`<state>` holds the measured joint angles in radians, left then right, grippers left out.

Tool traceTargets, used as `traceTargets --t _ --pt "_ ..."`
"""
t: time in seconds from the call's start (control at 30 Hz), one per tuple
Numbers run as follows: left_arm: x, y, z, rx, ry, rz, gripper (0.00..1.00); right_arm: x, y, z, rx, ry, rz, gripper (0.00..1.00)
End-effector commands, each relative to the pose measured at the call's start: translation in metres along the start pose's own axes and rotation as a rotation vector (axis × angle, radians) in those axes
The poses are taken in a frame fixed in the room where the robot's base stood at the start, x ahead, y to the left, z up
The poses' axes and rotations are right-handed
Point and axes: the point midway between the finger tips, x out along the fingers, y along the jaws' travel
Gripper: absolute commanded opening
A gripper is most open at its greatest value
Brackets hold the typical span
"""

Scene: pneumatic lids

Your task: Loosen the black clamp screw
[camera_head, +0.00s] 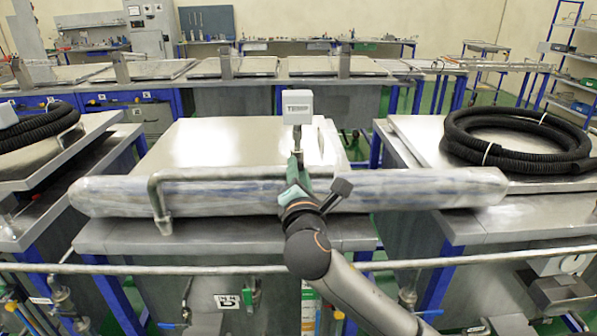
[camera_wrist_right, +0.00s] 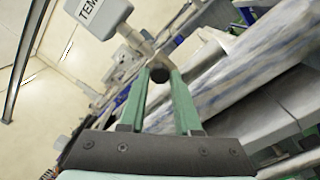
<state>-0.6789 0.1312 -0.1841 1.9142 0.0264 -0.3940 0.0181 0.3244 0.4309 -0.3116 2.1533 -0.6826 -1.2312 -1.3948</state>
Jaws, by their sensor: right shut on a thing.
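My right gripper (camera_head: 297,172) reaches up in front of the stem, and the screw is hidden there. In the right wrist view my right gripper (camera_wrist_right: 160,80) is shut on the screw. My left gripper is in neither view.
A long plastic-wrapped roll (camera_head: 415,188) lies across the front of the middle tank lid (camera_head: 220,140), beside my right gripper. A bent metal handle (camera_head: 158,200) crosses it. A coiled black hose (camera_head: 515,140) lies on the right tank. A metal rail (camera_head: 150,269) runs along the front.

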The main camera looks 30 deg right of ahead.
Motion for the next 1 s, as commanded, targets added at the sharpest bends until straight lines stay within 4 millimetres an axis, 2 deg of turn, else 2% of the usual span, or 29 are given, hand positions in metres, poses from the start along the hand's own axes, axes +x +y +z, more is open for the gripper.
traceTargets --t 0.47,0.5,0.73,1.0 --pt "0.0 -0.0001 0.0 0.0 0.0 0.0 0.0 0.0001 0.0006 0.0005 -0.012 -0.001 0.002 0.0" --pt "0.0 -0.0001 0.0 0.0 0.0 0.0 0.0 0.0001 0.0006 0.0005 -0.012 -0.001 0.002 0.36" --pt "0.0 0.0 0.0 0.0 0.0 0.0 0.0 0.0001 0.0003 0.0003 -0.011 0.0 0.001 0.62" --pt "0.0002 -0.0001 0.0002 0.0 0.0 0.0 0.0 -0.0013 0.0 -0.0002 -0.011 0.001 0.001 0.62"
